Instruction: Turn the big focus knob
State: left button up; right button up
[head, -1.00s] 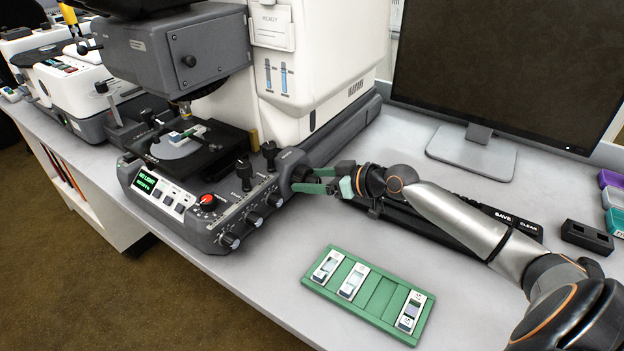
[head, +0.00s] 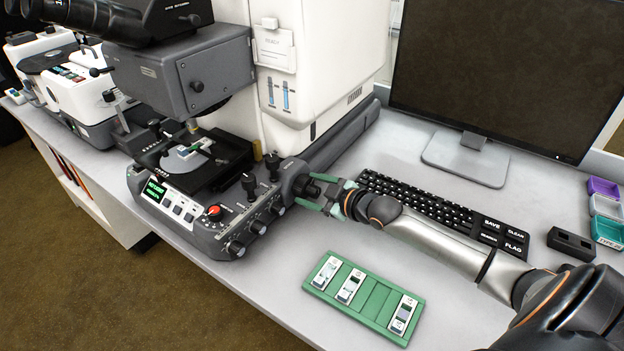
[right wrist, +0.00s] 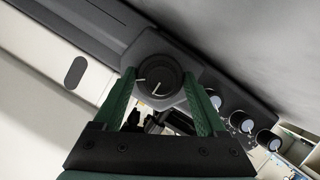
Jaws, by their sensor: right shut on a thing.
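The big focus knob (head: 305,187) is a dark round knob on the right side of the microscope's grey base (head: 222,248). In the right wrist view the knob (right wrist: 158,78) shows its round face with white marks, between the two green fingers. My right gripper (head: 310,193) is shut on the knob, one finger on each side of it; the right wrist view shows the same gripper (right wrist: 158,90). The fingers partly hide the knob in the head view. My left gripper is not in view.
Smaller knobs (head: 257,227) line the front of the base. A green slide tray (head: 377,304) lies on the table in front. A black keyboard (head: 420,205) lies close behind my right arm, with a monitor (head: 500,70) behind. The table between base and tray is clear.

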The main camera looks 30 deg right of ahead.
jog(key=shift+a+r+n+t+h+p, duration=0.1)
jog(key=shift+n+t+h+p, duration=0.2)
jog(key=shift+n+p, duration=0.25)
jog(key=shift+n+t, duration=0.3)
jog(key=shift+n, duration=0.45)
jog(key=shift+a+f+n+t+h, duration=0.15)
jog(key=shift+n+t+h, duration=0.15)
jog(key=shift+n, duration=0.25)
jog(key=shift+d+f+n+t+h, duration=0.1)
jog(key=shift+f+n+t+h, duration=0.15)
jog(key=shift+n, duration=0.3)
jog(key=shift+b, duration=0.35)
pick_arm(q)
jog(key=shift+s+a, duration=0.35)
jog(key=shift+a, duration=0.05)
pick_arm(e)
jog(key=shift+r+n+h, duration=0.1)
jog(key=shift+n+h, duration=0.25)
jog(key=shift+n, duration=0.25)
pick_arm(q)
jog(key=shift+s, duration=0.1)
pick_arm(e)
jog(key=o, duration=1.3)
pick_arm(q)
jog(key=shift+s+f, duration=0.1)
